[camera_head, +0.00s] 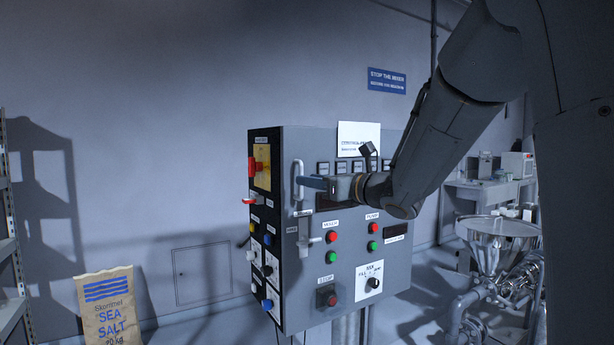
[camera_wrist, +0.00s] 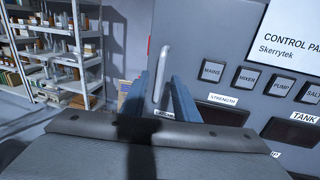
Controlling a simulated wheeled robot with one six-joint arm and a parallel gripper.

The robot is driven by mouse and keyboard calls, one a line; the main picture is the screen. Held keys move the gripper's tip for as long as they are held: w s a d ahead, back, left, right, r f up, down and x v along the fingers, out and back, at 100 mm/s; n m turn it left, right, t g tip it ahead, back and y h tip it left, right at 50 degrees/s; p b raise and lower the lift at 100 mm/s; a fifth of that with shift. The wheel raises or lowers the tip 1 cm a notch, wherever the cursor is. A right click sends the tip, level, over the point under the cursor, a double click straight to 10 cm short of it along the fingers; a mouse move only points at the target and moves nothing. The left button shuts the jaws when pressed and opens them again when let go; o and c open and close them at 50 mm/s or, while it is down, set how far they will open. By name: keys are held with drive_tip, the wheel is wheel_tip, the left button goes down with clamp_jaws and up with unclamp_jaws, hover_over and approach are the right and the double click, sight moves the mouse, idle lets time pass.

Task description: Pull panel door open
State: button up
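The grey control panel (camera_head: 345,255) stands in the middle of the head view, and its front door looks shut. A pale vertical bar handle (camera_head: 298,180) is on the upper left of the door. It also shows in the wrist view (camera_wrist: 161,70). My gripper (camera_head: 305,183) reaches the handle from the right, level with it. In the wrist view its two blue fingers (camera_wrist: 158,84) are apart, one on each side of the handle, with gaps visible. The lower end of the handle is close to the gripper body.
Below the handle is a latch-like fitting (camera_head: 305,238). The panel's black left side has a red switch (camera_head: 258,164) and several knobs. A salt bag (camera_head: 108,305) stands at lower left, shelves (camera_wrist: 60,45) at left, a steel hopper (camera_head: 497,232) at right. Floor left of the panel looks clear.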

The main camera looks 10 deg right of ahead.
drive_tip(key=shift+p+x, duration=0.4)
drive_tip(key=shift+x, duration=0.9)
clamp_jaws()
